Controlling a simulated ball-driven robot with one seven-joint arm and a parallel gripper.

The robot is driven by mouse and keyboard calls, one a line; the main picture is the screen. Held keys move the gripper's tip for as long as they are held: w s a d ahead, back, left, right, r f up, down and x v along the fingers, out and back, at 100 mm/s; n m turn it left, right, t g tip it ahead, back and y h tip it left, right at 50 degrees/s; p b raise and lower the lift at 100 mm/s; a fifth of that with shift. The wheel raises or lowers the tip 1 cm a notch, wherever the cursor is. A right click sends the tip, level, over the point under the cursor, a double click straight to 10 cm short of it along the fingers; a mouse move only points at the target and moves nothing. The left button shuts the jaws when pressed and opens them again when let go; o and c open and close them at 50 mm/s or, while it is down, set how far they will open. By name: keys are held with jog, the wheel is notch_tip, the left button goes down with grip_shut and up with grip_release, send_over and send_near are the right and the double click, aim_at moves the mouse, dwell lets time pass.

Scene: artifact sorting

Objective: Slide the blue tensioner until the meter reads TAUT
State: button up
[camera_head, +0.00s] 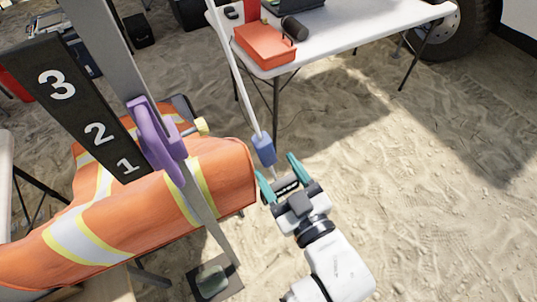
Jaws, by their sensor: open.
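The blue tensioner (263,149) is a small blue block on a thin, slanted pale rod (232,72) that runs up to the top edge of the view. My gripper (281,176) is just below and slightly right of the tensioner. Its two teal fingers are spread apart with nothing seen between them. The tensioner lies just beyond the fingertips; whether a finger touches it I cannot tell. No meter reading TAUT is readable in view.
A dark board (75,115) numbered 1 to 3 and a purple clamp (156,140) on a grey post stand left. An orange reflective vest (120,215) drapes over something below them. Sand at right is open.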

jog(key=shift+v, duration=1.5)
